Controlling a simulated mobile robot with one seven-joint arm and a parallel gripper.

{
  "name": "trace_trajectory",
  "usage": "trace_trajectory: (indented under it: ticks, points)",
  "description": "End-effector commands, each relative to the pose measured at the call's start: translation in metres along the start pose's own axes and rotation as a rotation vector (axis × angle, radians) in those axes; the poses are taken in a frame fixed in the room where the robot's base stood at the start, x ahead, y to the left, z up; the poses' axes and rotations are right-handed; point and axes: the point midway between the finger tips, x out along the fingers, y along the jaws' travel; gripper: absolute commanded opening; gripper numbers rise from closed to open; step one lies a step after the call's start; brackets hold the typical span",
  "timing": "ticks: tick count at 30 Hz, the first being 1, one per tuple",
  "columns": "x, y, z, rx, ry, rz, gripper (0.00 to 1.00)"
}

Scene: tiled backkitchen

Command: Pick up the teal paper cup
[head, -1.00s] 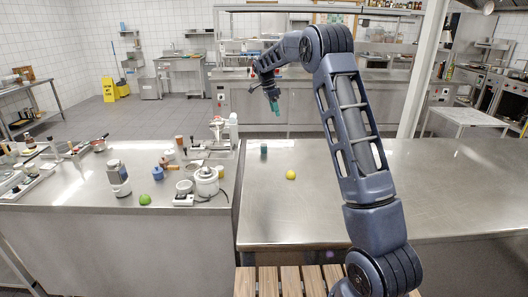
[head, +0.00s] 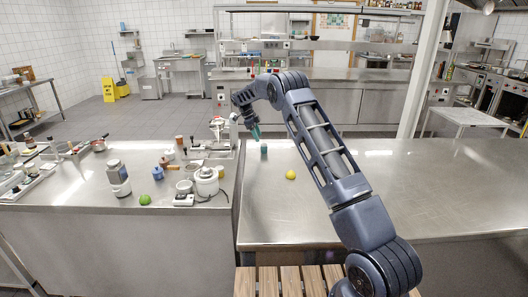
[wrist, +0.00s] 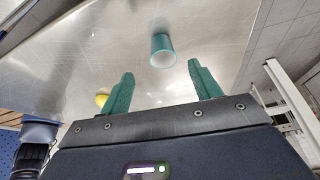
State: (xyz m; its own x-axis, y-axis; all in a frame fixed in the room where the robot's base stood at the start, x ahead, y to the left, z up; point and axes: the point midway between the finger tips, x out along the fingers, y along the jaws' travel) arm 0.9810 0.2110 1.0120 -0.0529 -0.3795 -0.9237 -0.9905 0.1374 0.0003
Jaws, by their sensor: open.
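The teal paper cup (head: 264,149) stands on the steel counter (head: 262,215), near its back left part. In the wrist view the cup (wrist: 163,50) shows ahead of my gripper, between the lines of the two teal fingers and apart from them, with its pale opening facing the camera. My gripper (head: 256,132) is just above and a little left of the cup in the head view. In the wrist view my gripper (wrist: 160,88) is open, with nothing between its fingers.
A yellow lemon (head: 290,174) lies on the same counter, in front of the cup; it also shows in the wrist view (wrist: 101,99). The left counter holds a green lime (head: 145,199), a white cooker-like appliance (head: 206,181) and several other items.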

Motion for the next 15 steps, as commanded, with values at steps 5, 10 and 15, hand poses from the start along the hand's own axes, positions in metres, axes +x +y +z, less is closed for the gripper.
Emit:
trace_trajectory:
  ticks: [5, 10, 15]
  points:
    - [0.023, 0.0, 0.0, 0.0, 0.001, 0.0, 0.63]
    - [0.031, -0.001, -0.002, 0.0, 0.0, 0.0, 0.63]
    - [0.05, -0.003, -0.007, 0.0, 0.0, 0.001, 0.63]
